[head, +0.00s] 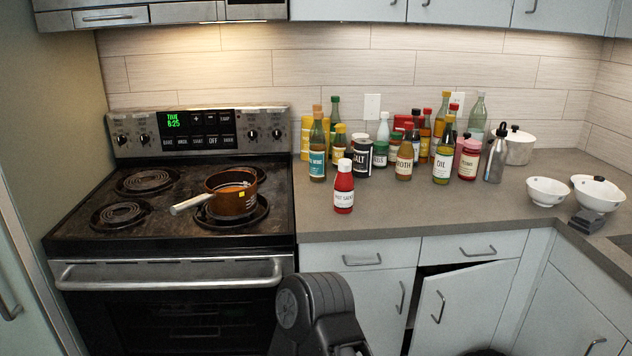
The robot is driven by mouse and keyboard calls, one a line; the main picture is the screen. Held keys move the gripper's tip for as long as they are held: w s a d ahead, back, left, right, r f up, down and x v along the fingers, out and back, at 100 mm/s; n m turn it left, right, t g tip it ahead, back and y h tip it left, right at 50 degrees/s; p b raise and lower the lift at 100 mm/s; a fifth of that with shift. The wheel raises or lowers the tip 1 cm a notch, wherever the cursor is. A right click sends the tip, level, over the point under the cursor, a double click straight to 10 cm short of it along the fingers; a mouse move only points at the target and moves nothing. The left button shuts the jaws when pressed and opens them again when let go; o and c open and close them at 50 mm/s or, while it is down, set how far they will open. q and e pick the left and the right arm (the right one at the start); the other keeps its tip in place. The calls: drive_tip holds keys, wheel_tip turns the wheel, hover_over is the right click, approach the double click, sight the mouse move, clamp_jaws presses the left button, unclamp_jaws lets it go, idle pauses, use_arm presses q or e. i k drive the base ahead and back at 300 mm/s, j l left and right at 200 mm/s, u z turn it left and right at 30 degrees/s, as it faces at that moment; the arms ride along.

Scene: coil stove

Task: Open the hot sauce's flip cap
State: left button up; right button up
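The hot sauce (344,188) is a small red bottle with a white label. It stands upright on the grey counter, just right of the stove and in front of the other bottles. Its cap is at the top; it is too small to tell whether the flip lid is up or down. Nothing touches the bottle. Neither of my grippers shows in the head view.
Several bottles and jars (404,158) crowd the counter behind the hot sauce. The stove (85,220) at left holds a brown pot (232,197). White bowls (547,191) stand at right. Counter in front and right of the hot sauce is clear. One cabinet door (465,310) is ajar.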

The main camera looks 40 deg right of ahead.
sight(344, 162)
drive_tip(key=z, duration=1.5)
